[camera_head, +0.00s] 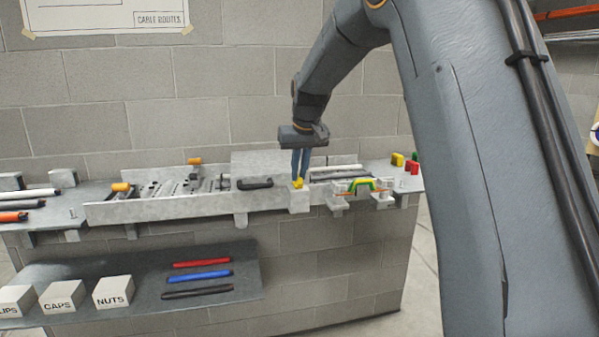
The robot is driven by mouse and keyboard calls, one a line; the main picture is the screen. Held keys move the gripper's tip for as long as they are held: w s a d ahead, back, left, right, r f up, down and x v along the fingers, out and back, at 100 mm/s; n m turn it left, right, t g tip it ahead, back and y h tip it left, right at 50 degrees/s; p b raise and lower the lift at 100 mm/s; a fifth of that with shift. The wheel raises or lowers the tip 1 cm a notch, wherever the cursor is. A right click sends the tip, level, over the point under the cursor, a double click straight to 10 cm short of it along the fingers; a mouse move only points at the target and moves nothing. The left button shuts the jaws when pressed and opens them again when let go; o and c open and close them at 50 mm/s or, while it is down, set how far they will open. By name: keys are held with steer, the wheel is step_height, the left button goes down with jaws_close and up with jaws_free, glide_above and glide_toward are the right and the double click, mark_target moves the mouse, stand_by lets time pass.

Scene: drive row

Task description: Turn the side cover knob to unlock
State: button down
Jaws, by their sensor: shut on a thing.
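The side cover knob (297,184) is small and yellow and sits on a pale block (299,201) at the front of the grey drive row. My gripper (299,178) points down from above, with its two blue-grey fingers shut on the knob. The fingers hide part of the knob, and its turn angle is too small to tell. A pale grey cover box (270,163) with a black handle (255,183) stands just left of the fingers.
A green and yellow part (360,184) sits right of the knob, with red and yellow pieces (411,167) beyond. Orange knobs (121,187) stand to the left. A lower shelf holds labelled boxes (113,292) and coloured rods (200,276). A block wall stands close behind.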

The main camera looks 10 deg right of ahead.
steer(key=n, duration=0.1)
steer(key=n+y, duration=0.1)
steer(key=n, duration=0.1)
steer(key=n+b, duration=0.1)
steer(key=shift+w+d+y, duration=0.15)
steer(key=shift+d+y, duration=0.1)
steer(key=shift+y, duration=0.15)
steer(key=n+g+y+b, duration=0.1)
steer(key=n, duration=0.4)
steer(key=shift+w+b, duration=0.1)
steer(key=shift+b, duration=0.2)
steer(key=n+g, duration=0.1)
steer(key=n, duration=0.1)
steer(key=n+y, duration=0.1)
steer(key=n, duration=0.1)
steer(key=shift+w+d+n+g, duration=0.1)
steer(key=shift+n+g, duration=0.2)
steer(key=shift+g, duration=0.1)
steer(key=shift+w+n+g+y, duration=0.15)
steer(key=shift+n+g, duration=0.25)
steer(key=shift+n, duration=0.5)
steer(key=shift+s+n+g+y, duration=0.15)
steer(key=shift+n+g, duration=0.25)
steer(key=shift+n, duration=0.5)
steer(key=shift+w, duration=0.1)
steer(key=c, duration=1.8)
jaws_free()
